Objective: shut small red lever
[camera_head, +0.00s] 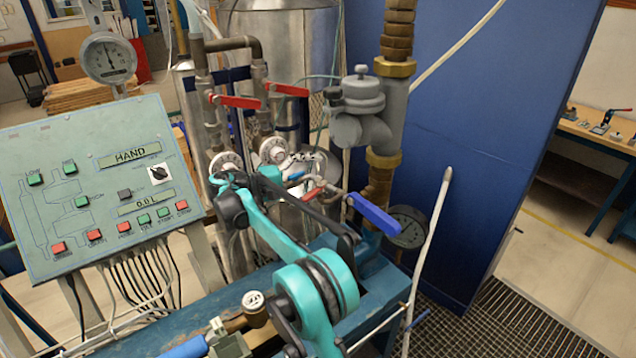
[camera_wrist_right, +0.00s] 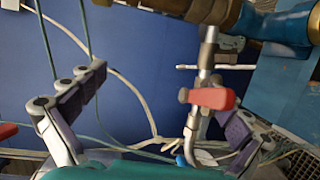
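The small red lever (camera_head: 313,194) sits on a thin pipe in the middle of the head view, beside a small blue handle. In the right wrist view, a red lever (camera_wrist_right: 208,98) on a metal pipe shows between the spread fingers of my right gripper (camera_wrist_right: 163,98). It is closer to the right-hand finger, and I see no grip on it. My right gripper is open and empty. In the head view my teal right arm reaches up from the bottom; its fingertips are hard to make out there. My left gripper is not in view.
Two larger red levers (camera_head: 236,101) (camera_head: 288,90) stand on pipes above. A blue lever (camera_head: 375,213) and a dark gauge (camera_head: 408,227) are right of the small lever. A control panel (camera_head: 95,180) stands at left. Thick pipework (camera_head: 385,120) and loose cables surround the space.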

